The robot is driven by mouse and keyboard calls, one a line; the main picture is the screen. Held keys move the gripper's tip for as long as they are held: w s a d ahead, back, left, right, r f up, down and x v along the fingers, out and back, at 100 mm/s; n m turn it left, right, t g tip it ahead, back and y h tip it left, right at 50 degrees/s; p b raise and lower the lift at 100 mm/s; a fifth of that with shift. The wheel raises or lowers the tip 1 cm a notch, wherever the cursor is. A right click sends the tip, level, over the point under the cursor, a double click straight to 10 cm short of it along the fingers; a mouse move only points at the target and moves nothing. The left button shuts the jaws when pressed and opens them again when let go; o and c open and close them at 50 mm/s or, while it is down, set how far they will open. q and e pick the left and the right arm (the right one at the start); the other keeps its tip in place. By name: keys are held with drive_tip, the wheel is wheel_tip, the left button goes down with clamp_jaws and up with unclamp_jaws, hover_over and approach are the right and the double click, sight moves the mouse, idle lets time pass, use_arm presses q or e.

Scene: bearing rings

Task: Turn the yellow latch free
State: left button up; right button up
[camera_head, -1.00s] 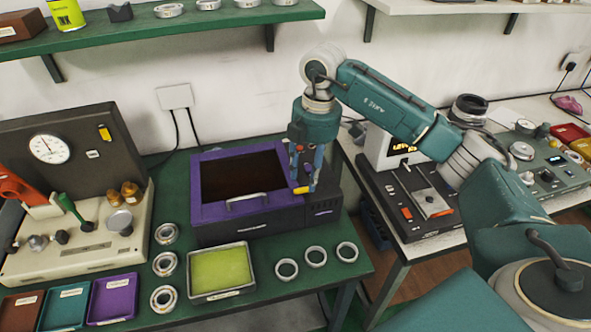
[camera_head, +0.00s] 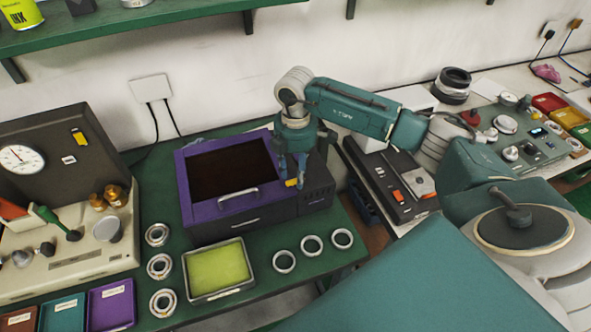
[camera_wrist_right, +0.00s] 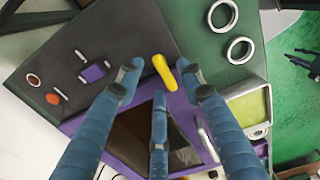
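The yellow latch (camera_head: 291,183) sits at the right front of a purple-framed box (camera_head: 184,190) with a dark window and a front handle. In the right wrist view the latch (camera_wrist_right: 163,72) is a short yellow bar lying slantwise beside the purple frame. My right gripper (camera_head: 291,176) points down just above the latch, and its fingers hide part of it in the head view. In the right wrist view my right gripper (camera_wrist_right: 158,84) has its blue fingers spread apart, with the latch showing beyond the tips. Contact cannot be told. My left gripper is not in view.
A tray with a yellow-green pad (camera_head: 217,267) stands in front of the box, with several bearing rings (camera_head: 284,261) nearby. A gauge panel (camera_head: 60,160) stands left. A green shelf (camera_head: 150,22) hangs above. Another bench with devices (camera_head: 395,185) is at right.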

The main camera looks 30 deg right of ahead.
drive_tip(key=shift+s+f, duration=0.1)
drive_tip(key=shift+f, duration=0.25)
drive_tip(key=shift+c, duration=0.8)
clamp_jaws()
